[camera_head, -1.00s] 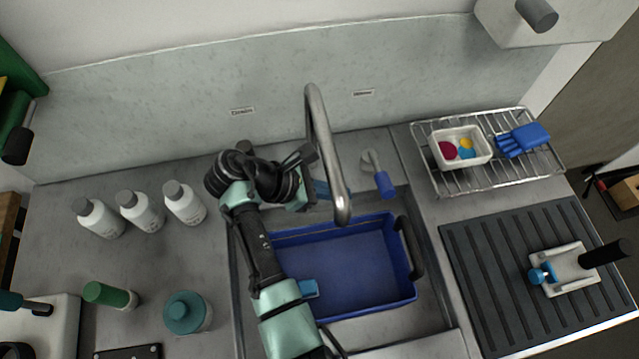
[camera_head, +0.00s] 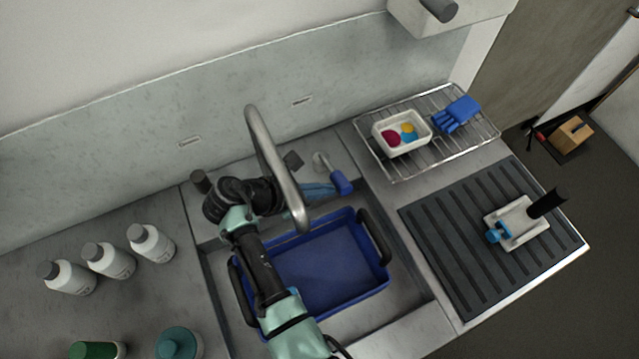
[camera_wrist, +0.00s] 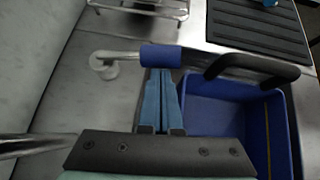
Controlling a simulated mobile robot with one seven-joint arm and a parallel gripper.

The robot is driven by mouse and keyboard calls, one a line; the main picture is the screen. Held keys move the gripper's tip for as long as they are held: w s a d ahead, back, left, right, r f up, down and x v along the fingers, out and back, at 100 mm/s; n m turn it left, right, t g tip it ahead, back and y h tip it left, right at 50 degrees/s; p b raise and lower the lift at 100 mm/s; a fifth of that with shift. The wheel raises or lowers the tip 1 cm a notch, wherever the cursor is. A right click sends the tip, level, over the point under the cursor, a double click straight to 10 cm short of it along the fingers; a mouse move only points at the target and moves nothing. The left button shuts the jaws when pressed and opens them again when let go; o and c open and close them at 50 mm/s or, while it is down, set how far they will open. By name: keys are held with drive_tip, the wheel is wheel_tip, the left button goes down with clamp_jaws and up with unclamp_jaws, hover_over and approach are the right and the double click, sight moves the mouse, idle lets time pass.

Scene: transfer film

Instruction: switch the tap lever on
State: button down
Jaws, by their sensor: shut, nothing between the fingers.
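The tap lever is a metal arm on a round wall-side mount with a blue grip (camera_head: 342,182), just right of the curved grey tap spout (camera_head: 268,150). In the wrist view the blue grip (camera_wrist: 160,56) lies crosswise at the fingertips, with its round mount (camera_wrist: 103,66) to the left. My gripper (camera_head: 330,188) reaches behind the spout toward the grip. In the wrist view my gripper's blue fingers (camera_wrist: 160,75) are shut together and empty, their tips at the near side of the grip. I cannot tell whether they touch it.
A blue tub (camera_head: 335,275) with dark handles stands in the sink below. The spout arches over my forearm. A wire rack (camera_head: 455,150) with a white dish (camera_head: 402,133) is to the right, above a dark ribbed mat (camera_head: 460,240). Several white bottles (camera_head: 108,260) stand left.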

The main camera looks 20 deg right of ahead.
sight(340, 187)
drive_tip(key=shift+s+d+r+n+t+p, duration=0.4)
drive_tip(key=shift+d+n+t+p, duration=0.15)
drive_tip(key=shift+p, duration=0.7)
drive_tip(key=shift+d+n+t+y+p, duration=0.3)
drive_tip(key=shift+d+n+t+p, duration=0.2)
drive_tip(key=shift+p, duration=0.5)
drive_tip(key=shift+d+f, duration=0.35)
drive_tip(key=shift+d, duration=0.3)
drive_tip(key=shift+a+r, duration=0.15)
drive_tip(key=shift+a, duration=0.05)
drive_tip(key=s+a+b, duration=0.2)
drive_tip(key=s+a, duration=0.2)
drive_tip(key=a, duration=0.7)
drive_tip(key=shift+s+a+r, duration=0.25)
drive_tip(key=shift+a, duration=0.15)
drive_tip(key=shift+f+b, duration=0.1)
drive_tip(key=shift+b, duration=0.25)
